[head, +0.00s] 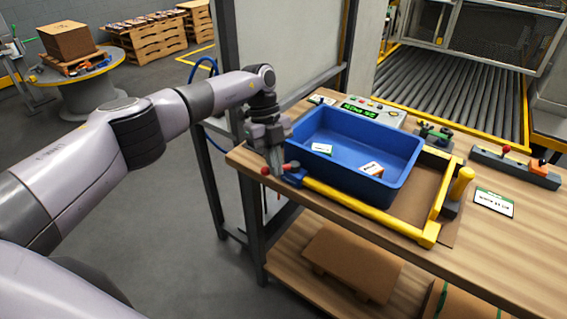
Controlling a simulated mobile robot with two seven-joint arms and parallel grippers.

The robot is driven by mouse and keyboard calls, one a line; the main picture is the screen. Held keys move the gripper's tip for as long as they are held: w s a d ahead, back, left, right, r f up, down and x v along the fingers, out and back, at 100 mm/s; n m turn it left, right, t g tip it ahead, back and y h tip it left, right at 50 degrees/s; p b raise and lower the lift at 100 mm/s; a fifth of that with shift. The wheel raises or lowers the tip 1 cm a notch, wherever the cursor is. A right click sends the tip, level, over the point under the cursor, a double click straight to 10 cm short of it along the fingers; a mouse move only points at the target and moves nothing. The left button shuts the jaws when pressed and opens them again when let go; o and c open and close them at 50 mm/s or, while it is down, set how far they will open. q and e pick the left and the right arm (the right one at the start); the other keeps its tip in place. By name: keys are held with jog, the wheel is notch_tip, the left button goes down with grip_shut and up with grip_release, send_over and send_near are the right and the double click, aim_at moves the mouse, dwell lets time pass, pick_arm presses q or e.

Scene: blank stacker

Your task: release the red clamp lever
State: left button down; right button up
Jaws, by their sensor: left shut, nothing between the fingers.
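A small clamp with a blue body (292,177) sits at the left front corner of the yellow frame, by the blue bin. A red knob (265,171) shows just left of my gripper's fingers, and a second red piece (295,164) shows on the blue body to their right. I cannot tell which belongs to the lever. My left gripper (275,168) points down beside the clamp at the bench's left edge, shut and empty. Its fingers hide part of the clamp, and I cannot tell whether they touch it. My right gripper is not in view.
A blue bin (343,178) holding two labelled boxes stands within a yellow frame (360,207) on the wooden bench (500,245). A yellow handle (461,184) rises at the frame's right. A control box (368,111) stands behind. A grey block (515,167) with knobs lies far right.

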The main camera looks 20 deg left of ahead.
pick_arm(q)
jog(key=shift+w+a+r, duration=0.1)
jog(key=shift+w+a, duration=0.4)
jog(key=shift+a, duration=0.15)
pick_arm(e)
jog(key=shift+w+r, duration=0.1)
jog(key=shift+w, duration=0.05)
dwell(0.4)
